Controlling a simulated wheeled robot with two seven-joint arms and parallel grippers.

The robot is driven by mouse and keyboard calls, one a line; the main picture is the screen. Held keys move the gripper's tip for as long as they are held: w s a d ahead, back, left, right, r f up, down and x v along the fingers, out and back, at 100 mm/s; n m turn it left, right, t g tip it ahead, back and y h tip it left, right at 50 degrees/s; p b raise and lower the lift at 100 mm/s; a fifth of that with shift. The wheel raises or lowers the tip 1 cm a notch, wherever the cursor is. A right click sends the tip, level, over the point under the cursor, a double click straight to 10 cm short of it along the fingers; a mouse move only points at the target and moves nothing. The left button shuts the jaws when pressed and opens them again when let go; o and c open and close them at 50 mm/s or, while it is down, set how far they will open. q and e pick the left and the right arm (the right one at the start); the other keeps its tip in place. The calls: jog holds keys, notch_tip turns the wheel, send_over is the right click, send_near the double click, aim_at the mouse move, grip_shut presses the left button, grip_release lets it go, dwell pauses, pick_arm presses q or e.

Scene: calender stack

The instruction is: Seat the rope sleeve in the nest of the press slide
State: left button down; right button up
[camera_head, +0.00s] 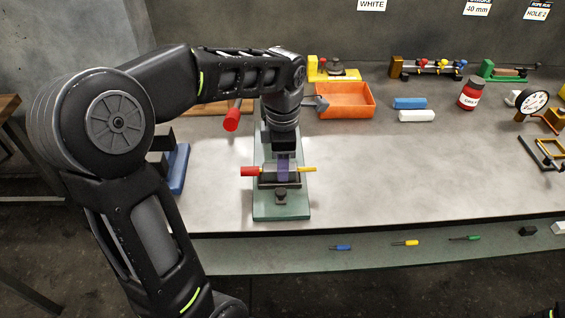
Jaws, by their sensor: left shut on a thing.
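My left gripper (283,170) reaches down over the press, with purple showing at its fingers. It is shut on a bar-like piece, apparently the rope sleeve, lying across the press; a red end (250,171) sticks out left and a thin yellow end (308,169) right. The fingers hide its middle. Directly below is the dark block of the press slide (280,183), on a green base plate (281,210) with a black knob (281,195) in front. I cannot tell whether the piece touches the nest.
Behind the press stand an orange tray (345,112) and a red-handled lever (232,119). Blue (409,103) and white (416,116) blocks, a red jar (470,94) and a dial gauge (533,102) are to the right. The grey bench right of the press is clear.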

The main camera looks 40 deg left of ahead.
pick_arm(q)
jog(key=shift+f, duration=0.4)
jog(key=c, duration=1)
grip_release()
jog(key=shift+r, duration=0.1)
notch_tip(320, 180, up, 8)
jog(key=shift+f, duration=0.15)
